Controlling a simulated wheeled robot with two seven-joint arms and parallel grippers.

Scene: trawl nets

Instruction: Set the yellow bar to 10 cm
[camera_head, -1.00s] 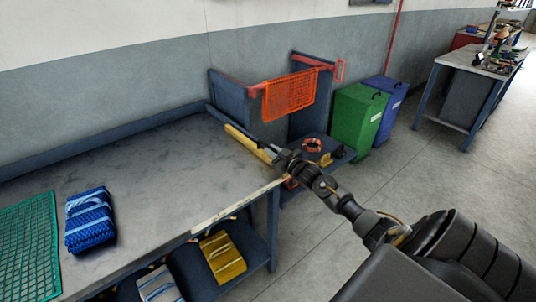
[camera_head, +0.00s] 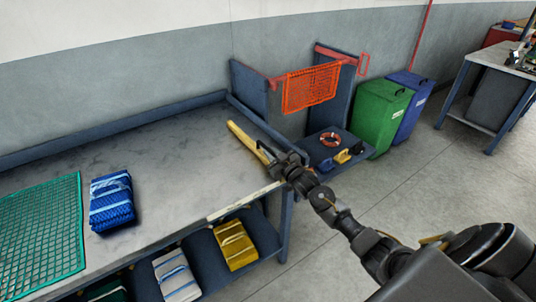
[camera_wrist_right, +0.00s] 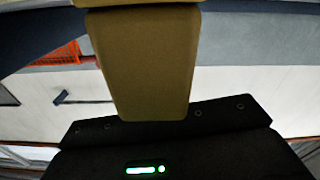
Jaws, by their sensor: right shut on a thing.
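The yellow bar (camera_head: 244,136) is at the right end of the grey workbench, angled from back left to front right, with a gap between it and the dark blue edge rail. My right gripper (camera_head: 268,154) is shut on its near end. In the right wrist view the bar (camera_wrist_right: 146,65) shows as a wide brownish-yellow block close to the camera; the fingertips are not clear there. No scale or number on the bar can be read. I cannot tell whether its underside touches the bench. My left gripper is not in view.
The bench (camera_head: 165,165) holds a green net (camera_head: 42,235) and a blue bundle (camera_head: 111,200) at left. A yellow bundle (camera_head: 235,245) lies on the shelf below. An orange net (camera_head: 311,88) hangs behind; a green bin (camera_head: 380,117) and a blue bin (camera_head: 410,100) stand right of it.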

